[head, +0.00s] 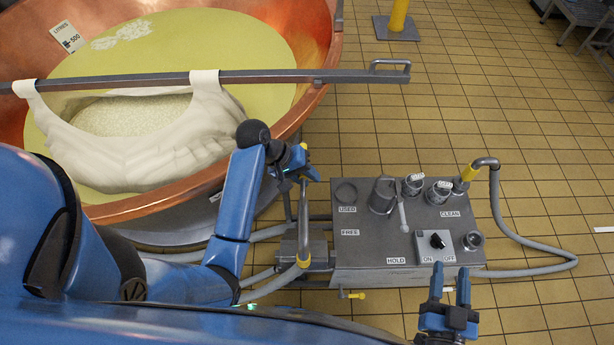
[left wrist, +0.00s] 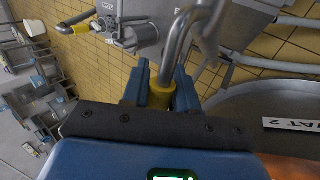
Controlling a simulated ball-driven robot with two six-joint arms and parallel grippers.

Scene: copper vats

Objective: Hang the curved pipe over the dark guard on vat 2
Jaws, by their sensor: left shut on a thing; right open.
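My left gripper (head: 300,165) is beside the near right rim of the copper vat (head: 318,95). It is shut on the yellow collar of a curved metal pipe; in the left wrist view the pipe (left wrist: 180,42) bends away beyond the fingers (left wrist: 162,90). A vat wall with a VAT 2 label (left wrist: 292,123) shows at the right of that view. I cannot make out the dark guard; my left arm covers part of the rim. My right gripper (head: 450,284) is open and empty at the front edge of the steel station.
The steel station (head: 360,250) has ports marked USED, FREE, HOLD and CLEAN, and an ON/OFF knob (head: 437,241). A grey hose (head: 535,268) loops on its right. A bar (head: 290,76) with white cloth (head: 140,150) spans the vat.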

